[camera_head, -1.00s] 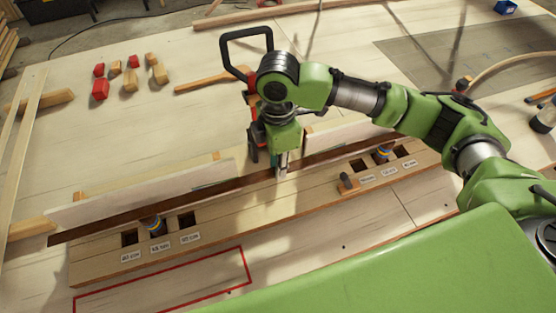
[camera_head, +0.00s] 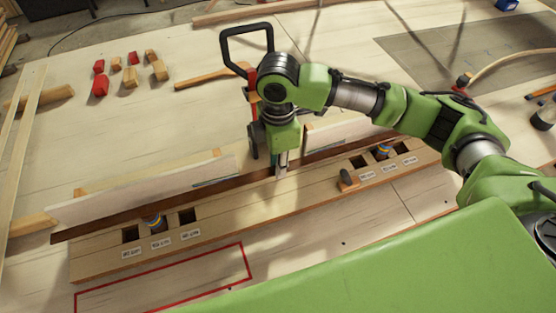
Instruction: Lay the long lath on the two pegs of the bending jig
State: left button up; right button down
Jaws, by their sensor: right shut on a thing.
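The long lath (camera_head: 115,220) is a thin dark brown strip. It runs slantwise over the bending jig (camera_head: 230,220), a pale wooden beam with square holes and labels. My right gripper (camera_head: 282,165) is shut on the lath near its middle, pointing down. One peg (camera_head: 155,223), with blue and yellow bands, stands in a hole at the jig's left part, close to the lath. The other peg (camera_head: 382,152) stands at the right part, near the lath's right end. I cannot tell whether the lath touches either peg. My left gripper is not in view.
Pale upright boards (camera_head: 150,187) stand along the jig's far side. A clamp with a black handle (camera_head: 247,45) stands behind. A red outline (camera_head: 165,280) marks the table in front. Small blocks (camera_head: 130,77) lie behind.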

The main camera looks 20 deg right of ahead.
jog(key=shift+f, duration=0.25)
jog(key=c, duration=1.6)
grip_release()
jog(key=shift+r+p, duration=3.05)
jog(key=shift+p, duration=0.45)
jog(key=shift+r+p, duration=0.35)
jog(key=shift+r, duration=3.1)
